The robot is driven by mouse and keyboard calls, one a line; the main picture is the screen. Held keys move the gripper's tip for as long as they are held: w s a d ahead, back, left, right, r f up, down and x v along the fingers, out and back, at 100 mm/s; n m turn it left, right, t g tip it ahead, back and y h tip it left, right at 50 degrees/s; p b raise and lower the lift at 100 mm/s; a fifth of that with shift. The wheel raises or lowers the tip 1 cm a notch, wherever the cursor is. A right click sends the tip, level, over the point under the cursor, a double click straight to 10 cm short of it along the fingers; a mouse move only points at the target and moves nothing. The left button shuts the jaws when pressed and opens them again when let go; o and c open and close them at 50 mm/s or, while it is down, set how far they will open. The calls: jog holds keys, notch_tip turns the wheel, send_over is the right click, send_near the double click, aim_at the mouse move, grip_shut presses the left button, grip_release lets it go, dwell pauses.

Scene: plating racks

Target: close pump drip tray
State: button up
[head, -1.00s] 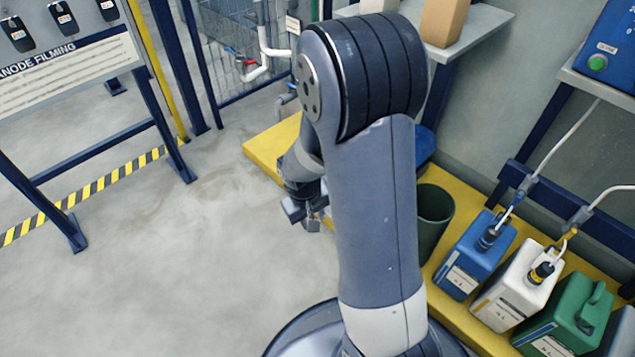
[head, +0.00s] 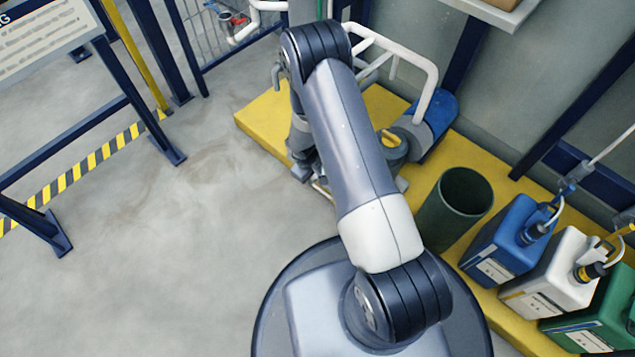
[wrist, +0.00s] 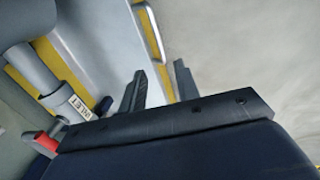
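My gripper (wrist: 160,72) is open in the wrist view, its two dark fingers apart with nothing between them. A pale grey flat panel, which looks like the drip tray (wrist: 100,35), lies ahead of the fingers at the upper left. In the head view my gripper (head: 303,168) is low at the front edge of the yellow plinth (head: 258,122), partly hidden by my arm. The pump (head: 432,112), with a blue motor, stands behind my arm. How far the tray is out is unclear.
In the wrist view a labelled grey pipe (wrist: 70,103) and a red part (wrist: 42,143) are at the left. A dark green bin (head: 462,195) and blue, white and green canisters stand right of the pump. The floor (head: 190,250) at left is clear.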

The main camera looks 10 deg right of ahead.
aim_at(317, 188)
notch_tip(317, 188, down, 8)
jog(key=d+b, duration=0.1)
jog(key=b, duration=0.2)
jog(key=shift+w+d+f, duration=0.15)
jog(key=shift+w, duration=0.3)
grip_shut()
